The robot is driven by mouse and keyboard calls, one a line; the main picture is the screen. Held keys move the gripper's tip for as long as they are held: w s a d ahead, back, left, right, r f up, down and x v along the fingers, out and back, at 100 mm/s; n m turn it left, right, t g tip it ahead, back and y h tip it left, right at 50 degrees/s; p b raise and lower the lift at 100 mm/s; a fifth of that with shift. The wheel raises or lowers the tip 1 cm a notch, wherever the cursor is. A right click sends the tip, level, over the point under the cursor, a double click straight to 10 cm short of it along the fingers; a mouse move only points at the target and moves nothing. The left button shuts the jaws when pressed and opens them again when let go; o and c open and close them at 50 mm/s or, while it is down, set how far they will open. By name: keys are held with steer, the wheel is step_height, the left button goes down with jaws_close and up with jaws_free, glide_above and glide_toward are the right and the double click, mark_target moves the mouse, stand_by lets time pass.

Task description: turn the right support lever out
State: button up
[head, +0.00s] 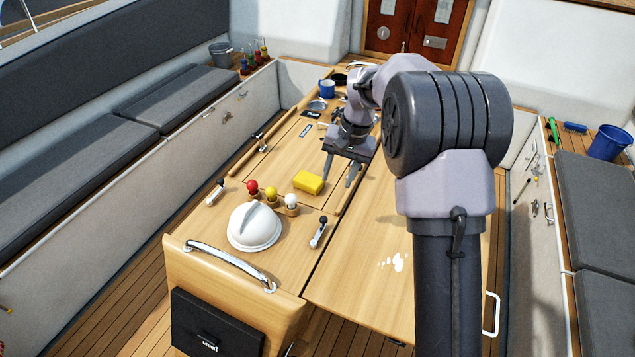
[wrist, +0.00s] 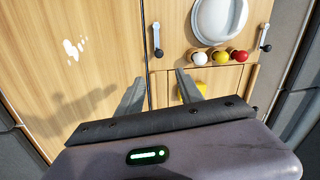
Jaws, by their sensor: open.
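The right support lever (head: 319,232) is a small silver lever with a dark knob, on the wooden table top to the right of the white dome. Its knob end points away from the dome's near edge, toward the far end of the table. In the wrist view the lever (wrist: 156,38) lies upright in the picture, left of the dome, knob toward my gripper. My gripper (head: 339,180) is open and empty above the table, beyond the lever and apart from it. In the wrist view its two fingers (wrist: 158,80) point toward the lever.
The white dome (head: 254,227), red, yellow and white knobs (head: 271,195) and a left lever (head: 215,192) stand nearby. A yellow sponge (head: 309,182) lies near my fingers. A wooden rail (head: 346,197) runs close by. The right table leaf (head: 350,265) is clear except for a white spill (head: 398,262).

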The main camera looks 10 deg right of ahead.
mark_target(324, 217)
steer(key=a+f, duration=0.1)
steer(key=f, duration=0.4)
steer(key=a+f+b, duration=0.1)
steer(key=f, duration=0.4)
steer(key=a+f+b, duration=0.1)
steer(key=f, duration=0.4)
steer(key=shift+w+f, duration=0.1)
steer(key=shift+w, duration=0.15)
steer(key=shift+w+f, duration=0.1)
steer(key=shift+f, duration=0.3)
jaws_close()
steer(key=shift+r, duration=0.1)
